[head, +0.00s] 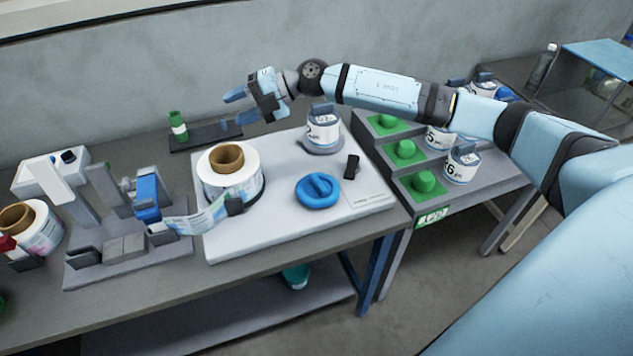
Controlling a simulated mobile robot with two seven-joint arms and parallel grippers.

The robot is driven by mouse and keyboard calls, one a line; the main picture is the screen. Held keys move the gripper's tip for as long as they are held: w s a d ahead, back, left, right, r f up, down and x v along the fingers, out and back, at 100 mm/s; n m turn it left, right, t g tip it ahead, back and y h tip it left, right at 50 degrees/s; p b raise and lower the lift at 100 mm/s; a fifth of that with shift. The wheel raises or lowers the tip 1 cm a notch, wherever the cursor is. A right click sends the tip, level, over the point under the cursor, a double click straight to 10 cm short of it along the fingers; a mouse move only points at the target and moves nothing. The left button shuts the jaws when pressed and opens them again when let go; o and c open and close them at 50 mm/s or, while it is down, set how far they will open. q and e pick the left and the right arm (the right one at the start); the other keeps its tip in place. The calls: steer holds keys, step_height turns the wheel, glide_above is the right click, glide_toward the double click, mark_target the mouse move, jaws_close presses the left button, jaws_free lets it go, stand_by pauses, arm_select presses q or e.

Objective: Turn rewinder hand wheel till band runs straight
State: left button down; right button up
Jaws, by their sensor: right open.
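The blue hand wheel (317,191) lies flat on the white rewinder plate (290,231), with a raised bar across its top. A reel of labels with a brown core (228,158) sits on the rewinder left of the wheel. The label band (200,218) runs from the reel leftward to the labeller's blue part (148,196); it looks slanted and twisted. My right gripper (238,107) is open and empty, above the back of the bench, apart from the wheel. My left gripper is not in view.
A white numbered container (322,130) stands at the plate's back edge, under my right arm. A small black block (352,167) is near the wheel. A stepped rack (420,186) with green knobs stands right. A green bottle (178,127) stands on a dark tray behind.

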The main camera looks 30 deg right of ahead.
steer(key=s+d+f+n+g+h, duration=0.4)
steer(key=f+h, duration=0.1)
steer(key=f, duration=0.3)
steer(key=n+g+h+b, duration=0.1)
steer(key=g+h, duration=0.1)
steer(key=h, duration=0.6)
glide_above(317, 179)
step_height(317, 179, down, 4)
step_height(317, 179, down, 13)
steer(key=shift+s+r+p, duration=0.1)
steer(key=shift+r+p, duration=0.1)
steer(key=shift+p, duration=0.8)
steer(key=shift+f, duration=0.5)
